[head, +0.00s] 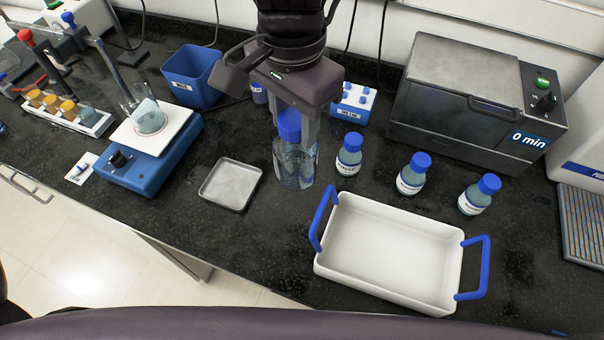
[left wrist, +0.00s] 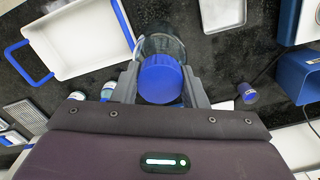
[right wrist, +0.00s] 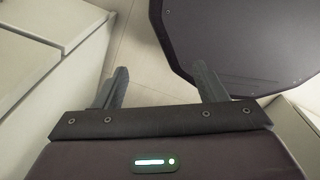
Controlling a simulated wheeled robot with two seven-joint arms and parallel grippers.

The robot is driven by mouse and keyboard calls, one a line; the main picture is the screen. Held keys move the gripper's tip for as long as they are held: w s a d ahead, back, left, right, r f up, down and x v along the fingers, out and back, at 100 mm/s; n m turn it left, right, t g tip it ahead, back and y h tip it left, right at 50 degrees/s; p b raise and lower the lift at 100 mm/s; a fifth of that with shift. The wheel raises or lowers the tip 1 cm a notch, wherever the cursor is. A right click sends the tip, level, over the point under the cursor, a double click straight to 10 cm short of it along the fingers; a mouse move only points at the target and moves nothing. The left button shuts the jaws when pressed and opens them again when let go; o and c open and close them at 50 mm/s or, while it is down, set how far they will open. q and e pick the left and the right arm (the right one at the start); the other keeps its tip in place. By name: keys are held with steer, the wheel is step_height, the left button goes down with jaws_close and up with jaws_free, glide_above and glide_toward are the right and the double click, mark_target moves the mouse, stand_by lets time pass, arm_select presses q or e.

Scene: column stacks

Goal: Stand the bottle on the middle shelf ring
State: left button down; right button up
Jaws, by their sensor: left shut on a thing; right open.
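A clear glass bottle with a blue cap (head: 294,168) hangs upright in my left gripper (head: 296,128), over the middle of the black counter. The gripper's fingers are shut on it at the cap and neck. I cannot tell whether its base touches the counter. In the left wrist view the blue cap (left wrist: 160,80) sits between the fingers of my left gripper (left wrist: 162,88). My right gripper (right wrist: 160,78) is open and empty above the floor, beside pale cabinets. No shelf ring can be made out in any view.
A white tray with blue handles (head: 390,250) stands right of the bottle. Several small blue-capped bottles (head: 411,178) stand behind it. A shallow metal dish (head: 230,185) and a blue hot plate (head: 150,165) with a beaker are left. A grey bath (head: 465,90) stands back right.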

mark_target(296, 163)
arm_select(q)
steer(key=f, duration=0.9)
steer(key=shift+w+f, duration=0.25)
steer(key=shift+f, duration=0.1)
steer(key=shift+f+p, duration=0.3)
steer(key=shift+f, duration=0.3)
step_height(296, 163, down, 2)
steer(key=shift+f, duration=0.75)
steer(key=shift+w, duration=0.1)
arm_select(e)
steer(key=shift+w+d+r, duration=0.1)
steer(key=shift+w+r, duration=0.15)
steer(key=shift+w, duration=0.35)
steer(key=shift+w+r, duration=0.2)
steer(key=shift+w, duration=0.5)
arm_select(q)
steer(key=c, duration=1.3)
jaws_free()
steer(key=shift+f, duration=0.15)
steer(key=o, duration=0.4)
arm_select(e)
steer(key=shift+w, duration=0.1)
arm_select(q)
steer(key=shift+o, duration=0.2)
